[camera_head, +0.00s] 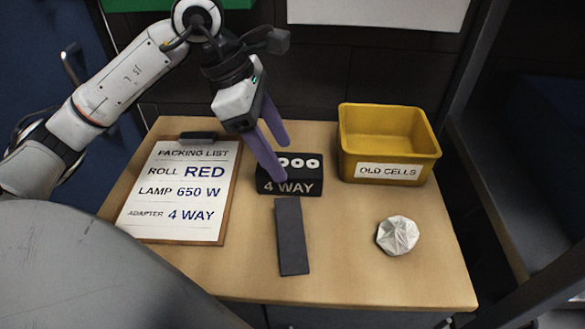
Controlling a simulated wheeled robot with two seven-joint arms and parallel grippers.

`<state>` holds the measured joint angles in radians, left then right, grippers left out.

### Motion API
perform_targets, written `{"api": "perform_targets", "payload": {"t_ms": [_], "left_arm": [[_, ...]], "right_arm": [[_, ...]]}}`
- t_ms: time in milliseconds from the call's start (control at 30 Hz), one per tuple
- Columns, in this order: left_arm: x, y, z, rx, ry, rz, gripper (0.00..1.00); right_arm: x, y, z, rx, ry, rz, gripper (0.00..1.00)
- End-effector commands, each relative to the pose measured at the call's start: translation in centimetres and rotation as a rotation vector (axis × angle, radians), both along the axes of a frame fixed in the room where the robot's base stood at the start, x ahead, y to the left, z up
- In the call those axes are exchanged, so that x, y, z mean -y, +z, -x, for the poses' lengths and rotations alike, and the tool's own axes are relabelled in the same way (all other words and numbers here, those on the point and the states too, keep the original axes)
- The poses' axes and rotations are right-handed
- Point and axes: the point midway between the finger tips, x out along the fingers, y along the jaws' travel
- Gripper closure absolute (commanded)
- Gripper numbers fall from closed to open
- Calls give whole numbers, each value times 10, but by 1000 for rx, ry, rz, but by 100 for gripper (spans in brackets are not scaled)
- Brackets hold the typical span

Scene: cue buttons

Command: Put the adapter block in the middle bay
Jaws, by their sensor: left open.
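The adapter block (291,186) is a black block marked 4 WAY, with white round sockets on top, on the wooden table near its back middle. My left gripper (284,162) reaches in from the upper left with two purple fingers spread apart. Its fingers are at the block, one in front of its left part and one behind. They partly hide the block's top left, and I cannot tell whether they touch it. The middle bay does not show in this view. My right gripper is not in view.
A clipboard (186,190) with a packing list lies on the left. A yellow bin (388,155) marked OLD CELLS stands at the back right. A dark flat bar (291,237) lies in front of the block. A crumpled silvery ball (397,235) sits at right.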

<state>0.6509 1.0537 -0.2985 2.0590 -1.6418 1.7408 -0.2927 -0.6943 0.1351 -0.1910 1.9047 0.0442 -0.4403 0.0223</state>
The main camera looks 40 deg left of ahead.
Motion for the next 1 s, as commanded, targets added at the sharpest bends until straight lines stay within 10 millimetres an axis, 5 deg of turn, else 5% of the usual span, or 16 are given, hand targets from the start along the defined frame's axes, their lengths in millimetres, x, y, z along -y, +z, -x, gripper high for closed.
{"api": "perform_targets", "payload": {"t_ms": [400,700,1000], "left_arm": [[18,-45,-8,0,0,1,39],[19,-51,-9,2,1,0,39],[19,-50,-10,4,1,1,80]], "right_arm": [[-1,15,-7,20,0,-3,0],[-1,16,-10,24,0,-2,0],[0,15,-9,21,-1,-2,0]]}}
